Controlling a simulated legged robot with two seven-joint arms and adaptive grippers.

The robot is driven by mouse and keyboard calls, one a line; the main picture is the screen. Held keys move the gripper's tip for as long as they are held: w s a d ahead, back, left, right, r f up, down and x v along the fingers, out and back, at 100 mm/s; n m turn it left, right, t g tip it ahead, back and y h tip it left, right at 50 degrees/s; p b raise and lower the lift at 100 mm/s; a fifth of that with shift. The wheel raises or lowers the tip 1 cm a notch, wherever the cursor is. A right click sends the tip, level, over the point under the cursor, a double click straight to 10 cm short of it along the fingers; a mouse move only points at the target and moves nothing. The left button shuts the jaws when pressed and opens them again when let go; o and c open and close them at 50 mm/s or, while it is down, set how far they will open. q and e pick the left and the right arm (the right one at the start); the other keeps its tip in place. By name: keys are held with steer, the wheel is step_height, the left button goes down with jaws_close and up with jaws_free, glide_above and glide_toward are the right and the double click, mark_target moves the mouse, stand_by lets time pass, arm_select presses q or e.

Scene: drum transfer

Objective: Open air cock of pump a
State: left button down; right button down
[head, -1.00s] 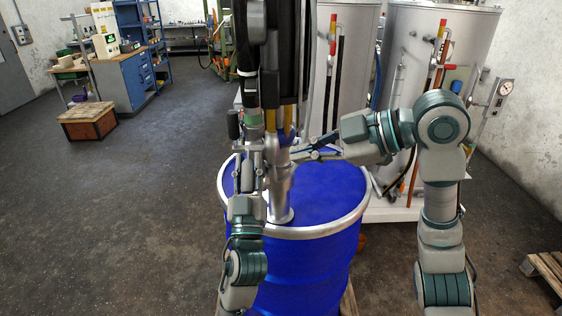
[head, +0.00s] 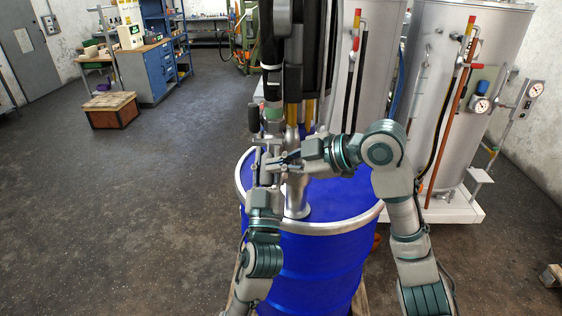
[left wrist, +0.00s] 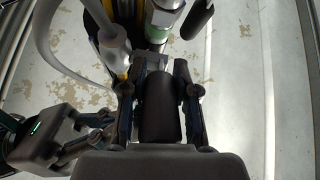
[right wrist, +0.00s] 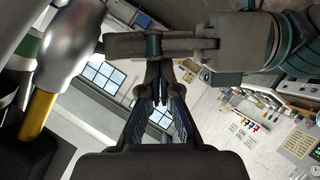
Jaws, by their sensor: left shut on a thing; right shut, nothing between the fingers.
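The pump (head: 314,60), dark with a silver tube (head: 298,190), stands upright in the blue drum (head: 335,215). My left gripper (head: 268,158) is in front of the tube, to its left. In the left wrist view it is shut on a black cylindrical handle (left wrist: 160,105) below a silver, green-banded fitting (left wrist: 163,18). A second black handle (head: 254,118) sticks out left of the pump. My right gripper (head: 278,164) reaches in from the right across the tube, beside the left gripper's fingers. It is shut and empty (right wrist: 160,90). I cannot make out the air cock clearly.
Steel tanks (head: 478,70) with hoses and gauges (head: 480,104) stand behind right on a white base (head: 450,208). A blue workbench (head: 148,72) and a wooden crate (head: 110,110) are far left. The floor on the left is clear.

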arm_select(q)
steer(key=shift+w+f, duration=0.1)
steer(key=shift+f, duration=0.25)
steer(key=shift+d+r, duration=0.1)
steer(key=shift+r, duration=0.05)
arm_select(e)
steer(key=shift+w+f, duration=0.3)
steer(key=shift+f, duration=0.4)
arm_select(q)
steer(key=c, duration=0.8)
jaws_free()
steer(key=shift+s+r, duration=0.1)
steer(key=shift+s, duration=0.1)
steer(key=shift+c, duration=0.2)
steer(key=shift+r, duration=0.2)
arm_select(e)
steer(key=shift+a, duration=0.1)
arm_select(q)
steer(key=shift+s, duration=0.1)
